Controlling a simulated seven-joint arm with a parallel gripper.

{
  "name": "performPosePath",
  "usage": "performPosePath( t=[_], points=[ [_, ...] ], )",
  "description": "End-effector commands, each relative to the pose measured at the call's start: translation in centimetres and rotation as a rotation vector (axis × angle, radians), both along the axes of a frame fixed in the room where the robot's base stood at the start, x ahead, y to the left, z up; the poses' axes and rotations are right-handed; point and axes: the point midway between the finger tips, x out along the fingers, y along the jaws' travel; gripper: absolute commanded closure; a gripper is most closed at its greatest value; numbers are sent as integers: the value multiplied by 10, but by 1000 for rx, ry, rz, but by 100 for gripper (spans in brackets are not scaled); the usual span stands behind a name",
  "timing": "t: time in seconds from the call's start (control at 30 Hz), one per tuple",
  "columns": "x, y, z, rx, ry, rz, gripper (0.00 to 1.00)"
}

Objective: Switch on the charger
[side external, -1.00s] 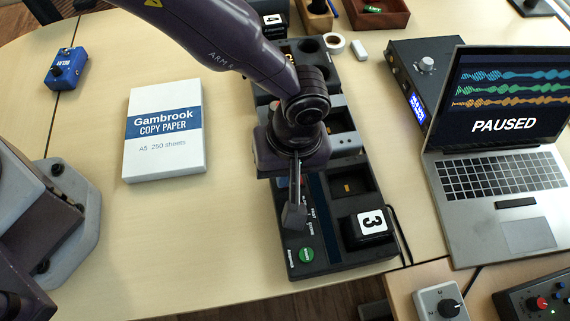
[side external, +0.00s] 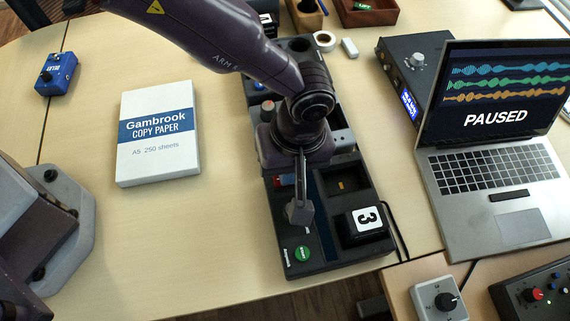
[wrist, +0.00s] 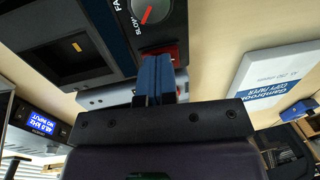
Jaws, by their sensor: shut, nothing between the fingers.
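The charger is a long dark box (side external: 335,264) in the middle of the table. Its front end carries a green round button (side external: 303,254) and a battery marked 3 (side external: 352,237); the bay behind that battery is empty. My gripper (side external: 299,221) is shut and empty, pointing down over the charger's left strip, behind the green button. In the wrist view, the shut fingers (wrist: 155,78) overlap part of a red switch-like piece (wrist: 178,54). Beside it is a dial (wrist: 152,10) with a red pointer and the word SLOW. I cannot tell whether the fingertips touch anything.
A Gambrook copy paper pack (side external: 158,160) lies left of the charger, with free table between. A laptop (side external: 480,210) showing PAUSED and a dark box with a lit display (side external: 408,104) stand right. A dial box (side external: 428,304) is at front right.

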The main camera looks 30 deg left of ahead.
Motion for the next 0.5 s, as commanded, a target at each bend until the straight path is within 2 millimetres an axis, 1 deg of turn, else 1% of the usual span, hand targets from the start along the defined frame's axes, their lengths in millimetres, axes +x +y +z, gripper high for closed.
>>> performPosePath(
  t=[0.07, 0.17, 0.27, 0.5],
  points=[
    [0, 0, 2, 0, 0, 0, 100],
    [1, -1, 10, -2, -2, 0, 100],
    [3, -3, 27, -4, -4, 0, 100],
    [8, -8, 83, -5, -5, 1, 100]
  ],
)
